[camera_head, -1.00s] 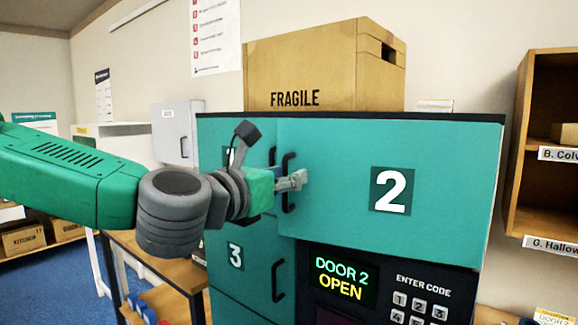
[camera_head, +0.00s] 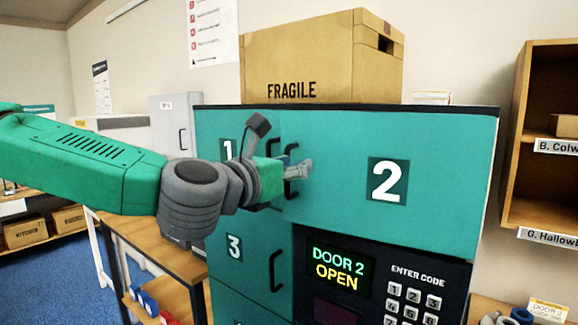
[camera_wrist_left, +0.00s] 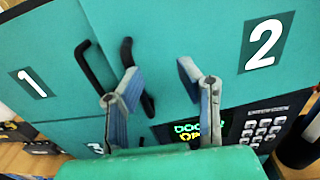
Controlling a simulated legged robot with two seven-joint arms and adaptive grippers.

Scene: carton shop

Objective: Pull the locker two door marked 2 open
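The teal locker door marked 2 (camera_head: 430,150) is at the upper right of the locker. It looks shut or nearly so; I cannot tell whether it is slightly ajar. Its black upright handle (camera_head: 291,186) is at its left edge and is partly hidden by my gripper. My left gripper (camera_head: 304,168) is in front of this handle. The left wrist view shows its two fingers apart, with the handle (camera_wrist_left: 149,105) partly behind the left finger. I cannot tell whether they touch. The locker screen (camera_head: 338,270) reads "DOOR 2 OPEN". My right gripper is out of view.
Door 1 (camera_head: 210,125) with its handle (camera_wrist_left: 92,65) is close to the left of my gripper, and door 3 (camera_head: 235,270) is below. A keypad (camera_head: 412,295) is below door 2. A FRAGILE carton (camera_head: 300,65) stands on the locker. Shelves (camera_head: 515,150) stand at the right.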

